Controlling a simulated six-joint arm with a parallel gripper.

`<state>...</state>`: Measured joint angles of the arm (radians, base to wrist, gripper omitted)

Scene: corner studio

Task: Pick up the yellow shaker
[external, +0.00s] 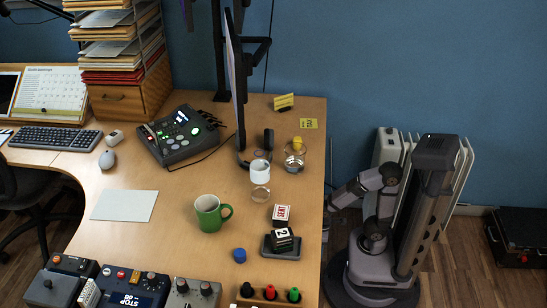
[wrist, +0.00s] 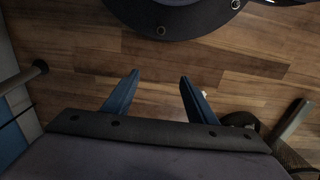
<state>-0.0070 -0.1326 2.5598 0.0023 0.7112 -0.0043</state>
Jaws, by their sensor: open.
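The small yellow shaker (external: 297,143) shows in the external view at the top of a clear glass (external: 294,163), near the desk's right edge. Whether it sits in the glass or behind its rim is hard to tell. My gripper (wrist: 160,76) is open and empty in the wrist view, with its two blue fingers apart above the wooden floor. In the external view my arm is folded beside the desk's right edge, well apart from the shaker, and the fingers are hard to make out. The shaker is not in the wrist view.
The desk (external: 160,248) holds a white-and-clear cup (external: 260,178), black headphones (external: 268,140) and a green mug (external: 208,214). A monitor (external: 236,80) stands left of the glass. A small stamp box (external: 281,215) and a black tray (external: 281,249) lie nearer the front.

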